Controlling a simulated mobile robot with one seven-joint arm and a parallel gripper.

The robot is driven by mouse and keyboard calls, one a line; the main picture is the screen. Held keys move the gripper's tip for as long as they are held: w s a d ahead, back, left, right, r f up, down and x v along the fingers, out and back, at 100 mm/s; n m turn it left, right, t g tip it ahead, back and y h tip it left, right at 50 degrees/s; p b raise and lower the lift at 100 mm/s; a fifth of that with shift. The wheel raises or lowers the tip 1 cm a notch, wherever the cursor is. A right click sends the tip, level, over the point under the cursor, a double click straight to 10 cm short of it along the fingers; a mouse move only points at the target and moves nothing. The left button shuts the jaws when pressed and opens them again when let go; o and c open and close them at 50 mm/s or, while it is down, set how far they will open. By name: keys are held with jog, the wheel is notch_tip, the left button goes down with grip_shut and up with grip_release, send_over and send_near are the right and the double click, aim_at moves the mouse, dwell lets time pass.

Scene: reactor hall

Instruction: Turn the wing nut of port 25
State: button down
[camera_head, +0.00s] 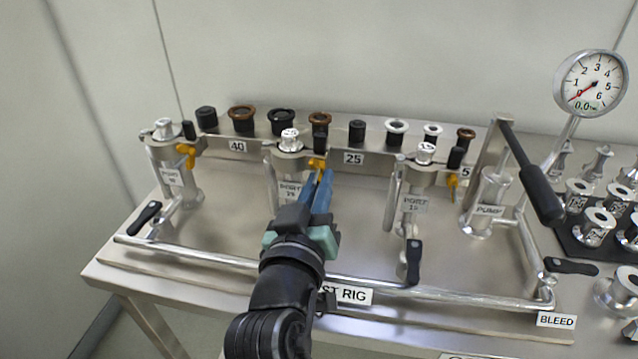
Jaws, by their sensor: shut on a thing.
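The fingers hide the nut's lower part.
Port 40 (173,175) with a yellow wing nut (186,153) stands left; port 15 (415,200) stands right. A pump (490,200) with a long black-handled lever (535,180) and a gauge (591,83) are farther right. A metal rail (430,292) runs along the front.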

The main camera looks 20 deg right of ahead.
jog(key=shift+a+r, duration=0.15)
jog(key=shift+r, duration=0.25)
jog(key=c, duration=1)
grip_release()
jog(key=shift+f, duration=0.1)
jog(key=shift+o, duration=0.5)
jog(key=shift+f, duration=0.15)
jog(key=b+v, duration=0.1)
jog(key=v, duration=1.2)
